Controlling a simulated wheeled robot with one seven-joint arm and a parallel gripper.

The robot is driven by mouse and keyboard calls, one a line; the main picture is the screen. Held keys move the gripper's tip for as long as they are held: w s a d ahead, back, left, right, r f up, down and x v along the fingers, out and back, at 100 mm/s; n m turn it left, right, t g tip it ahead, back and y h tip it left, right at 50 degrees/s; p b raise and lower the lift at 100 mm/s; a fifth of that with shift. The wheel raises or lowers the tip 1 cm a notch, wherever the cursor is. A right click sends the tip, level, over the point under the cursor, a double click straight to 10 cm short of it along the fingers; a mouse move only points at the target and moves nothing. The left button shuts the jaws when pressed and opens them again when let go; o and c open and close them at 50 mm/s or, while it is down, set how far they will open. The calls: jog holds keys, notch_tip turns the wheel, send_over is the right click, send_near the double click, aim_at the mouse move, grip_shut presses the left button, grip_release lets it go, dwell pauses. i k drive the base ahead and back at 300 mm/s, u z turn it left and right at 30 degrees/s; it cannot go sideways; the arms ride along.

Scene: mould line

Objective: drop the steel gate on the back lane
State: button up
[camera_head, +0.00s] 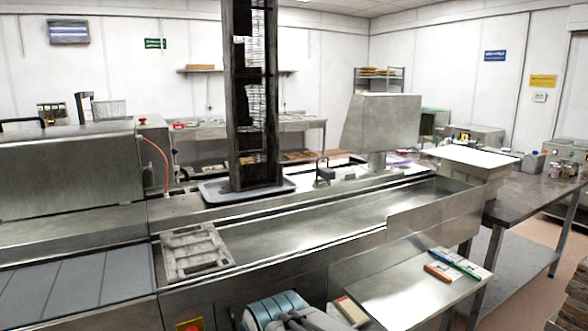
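A small grey metal piece with a dark upright handle (322,171) stands at the back lane (345,173), right of the tall dark tower. It may be the steel gate, but it is too small to tell whether it is raised or down. The back lane runs behind the front trough and is partly hidden by the tower and the box-shaped steel hood. My gripper's fingers do not show. A teal and grey rounded shape at the bottom edge may be part of my arm, but I cannot be sure.
The tall dark tower (255,100) stands on a grey base tray (215,195). A grey mould frame (195,252) lies at the left of the front steel trough (330,222). A steel side shelf (400,295) holds several small coloured packets. The steel hood (382,122) stands behind the trough.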

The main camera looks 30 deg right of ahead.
aim_at(328, 174)
jog(key=z, duration=0.05)
jog(key=i, duration=0.85)
jog(key=z, duration=0.75)
